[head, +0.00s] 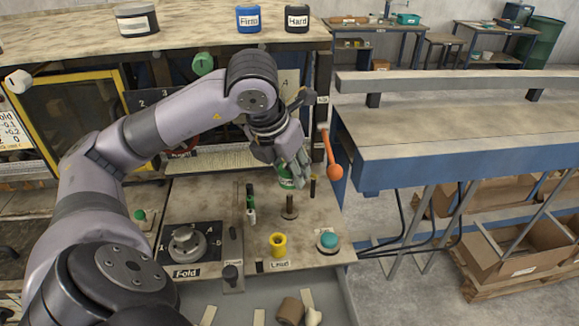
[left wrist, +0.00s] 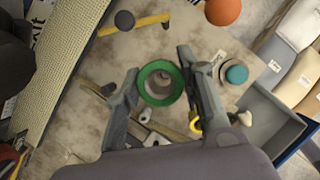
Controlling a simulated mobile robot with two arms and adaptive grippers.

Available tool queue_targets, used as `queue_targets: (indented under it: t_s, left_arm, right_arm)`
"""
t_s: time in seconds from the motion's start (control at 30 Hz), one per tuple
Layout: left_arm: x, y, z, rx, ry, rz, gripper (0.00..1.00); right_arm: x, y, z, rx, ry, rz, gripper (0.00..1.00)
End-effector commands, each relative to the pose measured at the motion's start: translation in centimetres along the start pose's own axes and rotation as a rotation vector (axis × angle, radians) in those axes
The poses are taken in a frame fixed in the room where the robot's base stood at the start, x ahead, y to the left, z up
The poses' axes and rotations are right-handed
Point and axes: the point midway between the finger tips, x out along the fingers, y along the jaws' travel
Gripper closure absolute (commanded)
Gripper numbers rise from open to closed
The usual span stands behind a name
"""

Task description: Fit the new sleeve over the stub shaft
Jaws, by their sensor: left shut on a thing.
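The green sleeve (head: 287,184) is in my left gripper (head: 291,168), and part of its label shows below the fingers. In the left wrist view its green rim (left wrist: 146,92) sits between the two fingers (left wrist: 160,95), its opening facing the camera. The stub shaft (head: 289,204), a short brown post on a round base, stands upright on the bench just under the sleeve in the head view. The sleeve appears above the shaft's top; the exact gap and alignment cannot be told. My right gripper is in neither view.
An orange ball lever (head: 334,171) stands close right of the gripper. Firm (head: 248,18) and Hard (head: 297,18) containers sit on the upper shelf. An open drawer (head: 240,300) lies in front.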

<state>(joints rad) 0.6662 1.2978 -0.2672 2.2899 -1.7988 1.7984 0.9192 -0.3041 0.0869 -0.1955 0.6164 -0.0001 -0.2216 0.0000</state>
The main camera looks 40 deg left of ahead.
Motion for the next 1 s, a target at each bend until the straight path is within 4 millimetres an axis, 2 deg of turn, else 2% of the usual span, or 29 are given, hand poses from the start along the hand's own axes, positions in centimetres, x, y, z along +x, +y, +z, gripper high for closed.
queue_targets:
  t_s: [0.1,0.2,0.6,1.0]
  left_arm:
    - [0.8,0.0,-0.3,0.0,0.0,0.0,0.94]
    - [1.2,0.0,-0.5,0.001,0.0,0.0,0.94]
    - [3.1,0.0,-1.3,0.0,-0.001,0.001,0.94]
    - [4.9,0.1,-2.0,0.0,-0.001,0.001,0.94]
  right_arm:
    - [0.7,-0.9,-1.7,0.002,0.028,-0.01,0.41]
    - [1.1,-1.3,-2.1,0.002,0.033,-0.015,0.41]
    - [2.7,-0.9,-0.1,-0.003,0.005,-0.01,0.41]
    - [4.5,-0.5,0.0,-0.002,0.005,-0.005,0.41]
